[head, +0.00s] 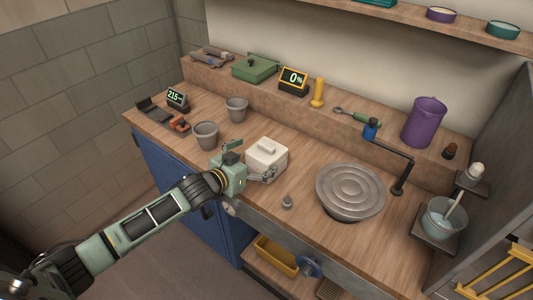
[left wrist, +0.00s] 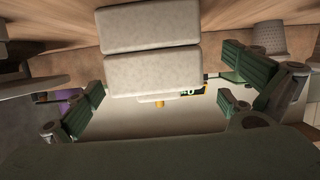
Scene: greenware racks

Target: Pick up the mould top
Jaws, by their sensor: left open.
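The mould is a pale, off-white two-part block on the worktop. Its mould top (head: 267,150) is the upper half with a raised handle. In the left wrist view, which looks upside down, the mould top (left wrist: 155,72) meets the lower half (left wrist: 148,28) at a dark seam. My left gripper (head: 266,174) is at the near side of the mould in the head view. In the left wrist view my left gripper (left wrist: 165,95) is open, with its green-padded fingers apart on either side of the mould top and no visible grip. My right gripper is not in view.
Grey cups (head: 205,135) stand left of the mould. A round grey wheel (head: 350,191) and a small grey weight-like piece (head: 287,202) are to the right. A raised back ledge holds a purple jug (head: 424,122), a yellow bottle (head: 317,93) and a green box (head: 255,67).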

